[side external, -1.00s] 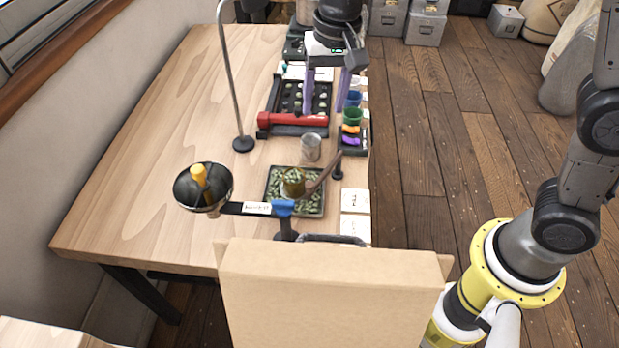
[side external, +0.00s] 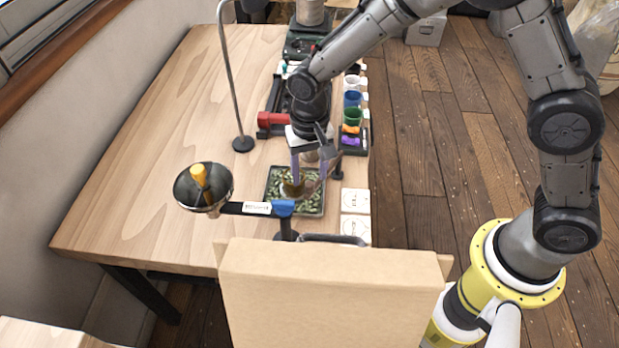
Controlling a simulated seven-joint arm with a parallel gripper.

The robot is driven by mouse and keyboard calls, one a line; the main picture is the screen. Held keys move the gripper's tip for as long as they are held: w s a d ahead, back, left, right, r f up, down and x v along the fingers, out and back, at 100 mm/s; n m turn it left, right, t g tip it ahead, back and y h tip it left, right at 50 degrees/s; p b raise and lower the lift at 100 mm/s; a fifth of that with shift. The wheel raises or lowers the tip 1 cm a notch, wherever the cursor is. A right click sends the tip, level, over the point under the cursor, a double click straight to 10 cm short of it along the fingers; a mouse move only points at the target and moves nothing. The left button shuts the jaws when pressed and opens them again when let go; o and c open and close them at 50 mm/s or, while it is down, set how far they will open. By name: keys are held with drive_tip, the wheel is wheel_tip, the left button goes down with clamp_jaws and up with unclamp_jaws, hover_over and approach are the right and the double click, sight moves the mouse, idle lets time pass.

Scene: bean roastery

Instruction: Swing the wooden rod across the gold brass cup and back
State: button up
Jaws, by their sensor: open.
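The gold brass cup (side external: 291,190) stands on the dark tray of green beans (side external: 318,211); its upper part is partly hidden by a finger of my gripper. The wooden rod (side external: 316,186) slants beside the cup, toward the small black stand (side external: 338,172); much of it is covered by my gripper. My gripper (side external: 311,178) points down over the cup and rod, its purple fingers apart. One finger overlaps the cup in this view; I cannot tell whether it touches it. The rod does not show as held.
A thin metal pole (side external: 232,80) rises behind. A cardboard box (side external: 330,290) fills the front. White cards (side external: 355,201) lie at the right table edge.

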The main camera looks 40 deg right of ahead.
drive_tip(key=shift+f, duration=1.3)
drive_tip(key=shift+c, duration=0.4)
clamp_jaws()
drive_tip(key=shift+r, duration=0.1)
